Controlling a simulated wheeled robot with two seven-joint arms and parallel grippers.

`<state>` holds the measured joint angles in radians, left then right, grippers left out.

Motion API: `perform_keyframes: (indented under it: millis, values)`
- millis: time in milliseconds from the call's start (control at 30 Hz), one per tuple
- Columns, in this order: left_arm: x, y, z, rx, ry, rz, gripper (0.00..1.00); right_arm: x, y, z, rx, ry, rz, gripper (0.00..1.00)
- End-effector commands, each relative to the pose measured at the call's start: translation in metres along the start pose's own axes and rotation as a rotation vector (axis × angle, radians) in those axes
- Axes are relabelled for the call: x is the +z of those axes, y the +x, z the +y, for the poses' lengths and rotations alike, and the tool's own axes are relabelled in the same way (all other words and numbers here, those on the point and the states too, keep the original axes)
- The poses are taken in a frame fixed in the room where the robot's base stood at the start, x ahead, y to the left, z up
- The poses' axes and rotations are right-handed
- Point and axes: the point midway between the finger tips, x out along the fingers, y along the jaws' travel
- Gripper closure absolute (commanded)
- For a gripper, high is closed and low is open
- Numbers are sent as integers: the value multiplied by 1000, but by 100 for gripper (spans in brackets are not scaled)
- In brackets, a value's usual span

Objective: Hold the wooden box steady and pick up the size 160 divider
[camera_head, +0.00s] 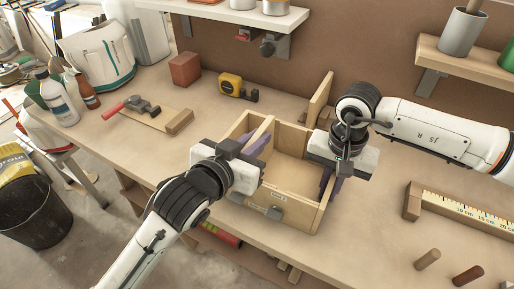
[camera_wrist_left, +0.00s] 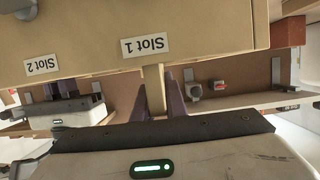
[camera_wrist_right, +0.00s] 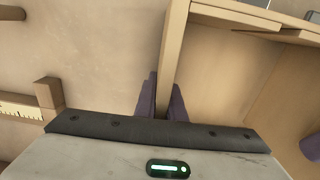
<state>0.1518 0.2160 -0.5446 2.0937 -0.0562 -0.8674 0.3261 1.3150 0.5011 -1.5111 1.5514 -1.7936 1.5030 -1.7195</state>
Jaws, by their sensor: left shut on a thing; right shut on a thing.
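The open wooden box (camera_head: 294,208) stands on the workbench. Labels reading Slot 1 and Slot 2 show on its front, upside down, in the left wrist view (camera_wrist_left: 200,50). My left gripper (camera_head: 254,146) is shut on a thin wooden divider (camera_wrist_left: 154,92), lined up with the Slot 1 label. The divider's top (camera_head: 262,128) rises above the box rim in the head view. No size marking on it is readable. My right gripper (camera_head: 327,178) is shut on the box's right wall, which shows between its fingers in the right wrist view (camera_wrist_right: 173,60).
A thin upright wooden panel (camera_head: 320,98) stands at the box's back right. A tape measure (camera_head: 232,85), red block (camera_head: 185,68) and clamp (camera_head: 130,105) lie behind left. A ruler in a wooden holder (camera_head: 465,208) and two pegs (camera_head: 427,259) lie right. A shelf (camera_head: 455,60) hangs above.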

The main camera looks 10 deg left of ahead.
Motion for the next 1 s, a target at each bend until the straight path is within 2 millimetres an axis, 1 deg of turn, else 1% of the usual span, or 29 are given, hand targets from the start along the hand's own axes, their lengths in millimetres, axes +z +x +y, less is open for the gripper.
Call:
perform_keyframes:
  millis: [33,100,200,300,433,733,767,800,867,1000]
  values:
    - [-15,-4,0,0,0,11,100,0,-2,-1,-3,0,1,100]
    - [-30,-8,0,0,1,11,100,0,-2,-1,-3,0,1,100]
    - [-48,-14,0,0,1,10,100,0,-1,-1,-3,0,1,100]
    - [-62,-19,0,0,0,8,100,0,-1,-1,-3,0,1,100]
    - [-72,-22,0,1,1,5,100,0,-1,-1,-3,0,1,100]
    - [-74,-23,0,0,1,2,100,0,-1,-1,-3,0,1,100]
    - [-74,-23,0,0,1,2,100,0,-1,-1,-3,0,1,86]
    - [-74,-23,0,0,1,2,100,0,-1,-1,-3,0,1,79]
    - [-74,-23,0,0,1,2,100,0,-1,-1,-2,0,1,69]
    - [-74,-23,0,0,1,2,100,0,-1,0,-1,0,1,69]
